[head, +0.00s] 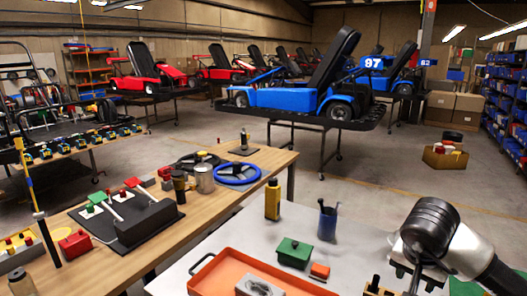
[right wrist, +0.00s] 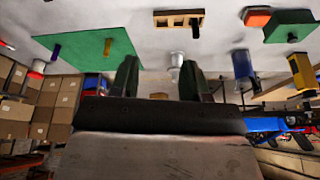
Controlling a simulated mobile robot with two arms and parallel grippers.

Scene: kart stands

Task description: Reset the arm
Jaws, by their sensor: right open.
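My right arm comes in from the right of the head view, over the right part of the grey table (head: 215,243). My right gripper (head: 415,278) hangs at its end, near the front edge of the picture. In the right wrist view, which is upside down, its two dark fingers (right wrist: 158,82) are apart with nothing held between them. A small pale cylinder (right wrist: 176,60) shows beyond the gap, apart from the fingers. My left gripper is not in view.
The grey table holds an orange tray (head: 222,268), a green box (head: 294,252), a small orange block (head: 320,270), a blue cup (head: 327,224) and a yellow bottle (head: 272,200). A green mat (right wrist: 85,44) shows in the right wrist view. A wooden workbench (head: 215,205) stands left.

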